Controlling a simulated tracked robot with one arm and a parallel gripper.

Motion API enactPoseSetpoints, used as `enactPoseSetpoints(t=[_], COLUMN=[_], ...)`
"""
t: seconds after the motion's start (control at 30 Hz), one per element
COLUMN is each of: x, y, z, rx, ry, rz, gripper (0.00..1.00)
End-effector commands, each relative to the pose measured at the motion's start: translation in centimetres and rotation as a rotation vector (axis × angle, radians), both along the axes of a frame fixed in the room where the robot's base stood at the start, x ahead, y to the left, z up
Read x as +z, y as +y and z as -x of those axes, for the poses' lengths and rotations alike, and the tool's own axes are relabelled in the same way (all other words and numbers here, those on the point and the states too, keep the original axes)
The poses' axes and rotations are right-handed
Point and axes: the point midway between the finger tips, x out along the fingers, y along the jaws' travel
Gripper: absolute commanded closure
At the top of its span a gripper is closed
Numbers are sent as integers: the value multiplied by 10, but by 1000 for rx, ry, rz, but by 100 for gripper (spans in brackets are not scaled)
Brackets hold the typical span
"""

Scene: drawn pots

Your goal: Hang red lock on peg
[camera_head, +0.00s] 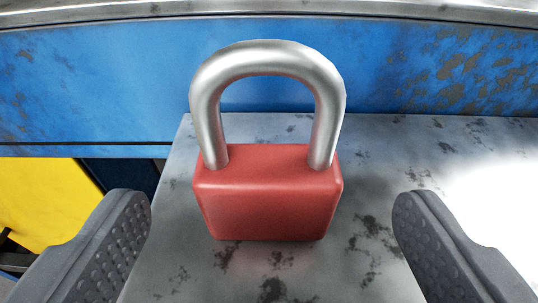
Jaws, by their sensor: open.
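The red lock (268,195) stands upright on a worn grey metal surface (180,262), in the middle of the view. Its silver shackle (268,58) points up as a closed-looking arch. My gripper (272,220) is open, with one grey, studded finger at the lower left and the other at the lower right. Both fingers are clear of the lock, with visible gaps on each side, and nothing is between them but the view of the lock. No peg can be made out in this view.
A blue, chipped metal panel (100,85) rises behind the lock, with a grey metal edge (270,20) along its top. The surface's left edge drops off near a yellow part (40,200). Bright glare covers the right side.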

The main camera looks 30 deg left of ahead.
Motion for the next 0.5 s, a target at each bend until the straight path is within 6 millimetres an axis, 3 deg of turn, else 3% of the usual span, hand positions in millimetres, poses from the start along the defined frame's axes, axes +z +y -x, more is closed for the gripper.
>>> enactPoseSetpoints(t=[0.23,0.5], x=[-15,-14], y=[15,17], z=[-25,-29], rx=[-1,-2], ry=[0,0], rz=[0,1], gripper=[20,20])
